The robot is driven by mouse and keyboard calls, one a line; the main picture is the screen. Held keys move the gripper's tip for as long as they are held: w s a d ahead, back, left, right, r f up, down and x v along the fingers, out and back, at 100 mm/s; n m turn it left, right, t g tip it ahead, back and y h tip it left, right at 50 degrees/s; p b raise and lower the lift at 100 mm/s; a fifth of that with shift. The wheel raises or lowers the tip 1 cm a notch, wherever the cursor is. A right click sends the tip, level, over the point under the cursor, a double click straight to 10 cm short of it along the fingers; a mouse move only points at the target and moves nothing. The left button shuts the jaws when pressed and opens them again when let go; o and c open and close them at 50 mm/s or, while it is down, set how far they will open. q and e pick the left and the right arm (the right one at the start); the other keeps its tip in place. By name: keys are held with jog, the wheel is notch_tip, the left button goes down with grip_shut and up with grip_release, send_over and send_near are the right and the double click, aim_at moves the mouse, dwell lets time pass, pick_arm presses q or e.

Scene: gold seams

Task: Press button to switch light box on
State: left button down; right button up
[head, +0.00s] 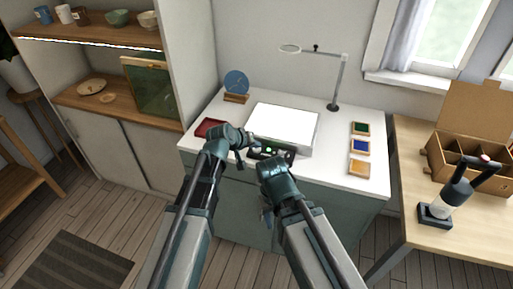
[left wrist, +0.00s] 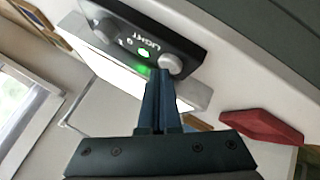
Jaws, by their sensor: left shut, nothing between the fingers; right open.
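The light box (head: 283,124) lies flat on the white cabinet top, and its panel is bright white. Its dark control panel (head: 272,151) faces front; in the left wrist view the panel (left wrist: 128,32) reads "LIGHT" and a green lamp (left wrist: 144,52) glows. A round pale button (left wrist: 171,64) sits beside the lamp. My left gripper (left wrist: 160,76) is shut and empty, its tips right at the button; whether they touch it I cannot tell. In the head view my left gripper (head: 247,150) is at the panel's left end. My right gripper (head: 266,214) is open before the cabinet front.
A dark red pad (head: 210,128) lies left of the light box. Green, blue and amber tiles (head: 360,146) lie to the right. A lamp stand with a ring (head: 335,95) rises behind. A wooden table (head: 415,165) at right holds a divided box (head: 465,155) and a black-based tool (head: 437,215).

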aim_at(255, 151)
pick_arm(q)
jog(key=shift+r, duration=0.3)
notch_tip(255, 151, up, 6)
jog(key=p, duration=0.6)
jog(key=shift+r, duration=0.1)
jog(key=shift+s, duration=0.1)
jog(key=s+a+f+m+g+y, duration=0.1)
jog(key=s+a+m+g+y, duration=0.1)
jog(key=s, duration=0.6)
jog(key=s+a+f+m+g+y+p, duration=0.1)
jog(key=s+f+g+y, duration=0.1)
jog(key=s, duration=0.7)
jog(key=s+a+f+m+g+y+p, duration=0.1)
jog(key=s+a+f+m+g+y, duration=0.1)
jog(key=s, duration=0.6)
jog(key=shift+s+a+m+g+y, duration=0.3)
jog(key=shift+g+y, duration=0.1)
jog(key=shift+g, duration=0.5)
